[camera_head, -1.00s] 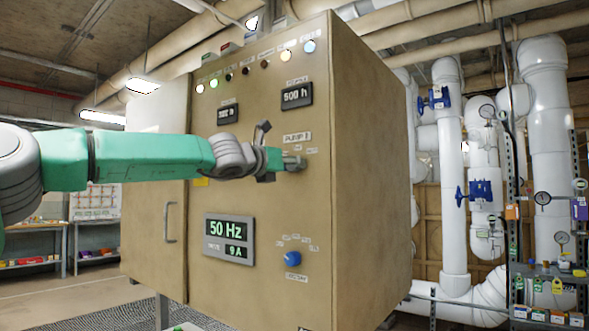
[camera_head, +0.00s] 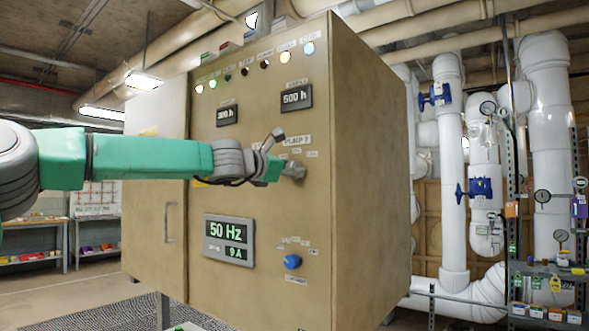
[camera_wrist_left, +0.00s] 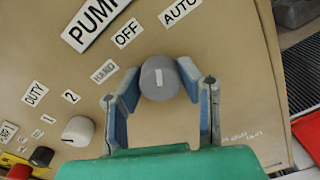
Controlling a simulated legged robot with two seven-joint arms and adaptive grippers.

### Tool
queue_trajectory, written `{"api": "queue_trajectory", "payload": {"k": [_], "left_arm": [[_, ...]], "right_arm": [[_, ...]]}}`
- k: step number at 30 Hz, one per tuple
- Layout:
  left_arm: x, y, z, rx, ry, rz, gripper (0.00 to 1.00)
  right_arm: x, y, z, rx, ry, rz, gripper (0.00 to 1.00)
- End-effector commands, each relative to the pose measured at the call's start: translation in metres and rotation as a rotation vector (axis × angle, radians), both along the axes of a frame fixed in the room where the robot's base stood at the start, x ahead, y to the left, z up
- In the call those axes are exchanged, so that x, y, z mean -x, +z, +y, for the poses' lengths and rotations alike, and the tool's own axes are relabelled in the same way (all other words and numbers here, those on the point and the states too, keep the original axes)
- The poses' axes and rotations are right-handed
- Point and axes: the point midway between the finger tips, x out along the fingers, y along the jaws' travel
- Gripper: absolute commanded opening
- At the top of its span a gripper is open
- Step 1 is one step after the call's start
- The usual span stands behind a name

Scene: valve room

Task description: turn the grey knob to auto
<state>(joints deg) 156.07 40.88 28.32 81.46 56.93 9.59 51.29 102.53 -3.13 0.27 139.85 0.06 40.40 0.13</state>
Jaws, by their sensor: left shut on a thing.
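The grey knob (camera_wrist_left: 160,77) sits between the two fingers of my left gripper (camera_wrist_left: 166,92) in the left wrist view, and the gripper is shut on it. The labels HAND (camera_wrist_left: 104,71), OFF (camera_wrist_left: 127,33) and AUTO (camera_wrist_left: 180,10) fan out around the knob. In the head view, my left gripper (camera_head: 277,157) is at the cabinet front below the PUMP label, and the grey knob (camera_head: 296,170) shows just past it. My right gripper is in neither view.
The tan cabinet (camera_head: 262,200) carries a blue knob (camera_head: 292,262) below and a 50 Hz display (camera_head: 229,240). A white knob (camera_wrist_left: 78,130) shows in the wrist view. White pipes (camera_head: 452,190) stand at the right.

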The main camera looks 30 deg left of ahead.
Motion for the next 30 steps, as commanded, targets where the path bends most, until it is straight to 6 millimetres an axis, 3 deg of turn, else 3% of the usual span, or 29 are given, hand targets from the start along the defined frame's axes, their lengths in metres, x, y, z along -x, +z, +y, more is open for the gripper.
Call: {"api": "queue_trajectory", "payload": {"k": [12,27,28,30], "left_arm": [[-0.0006,-0.0069,-0.0012,-0.178,-0.005,-0.003,0.02],[-0.0009,-0.0083,-0.0011,-0.197,-0.005,-0.003,0.02],[-0.0009,-0.0083,-0.0011,-0.197,-0.005,-0.003,0.34],[-0.0010,-0.0080,-0.0009,-0.196,-0.005,-0.004,0.51]], "right_arm": [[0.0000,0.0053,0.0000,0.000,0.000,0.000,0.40],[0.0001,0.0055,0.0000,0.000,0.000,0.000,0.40],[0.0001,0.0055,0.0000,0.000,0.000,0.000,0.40],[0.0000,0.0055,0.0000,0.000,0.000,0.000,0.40]]}}
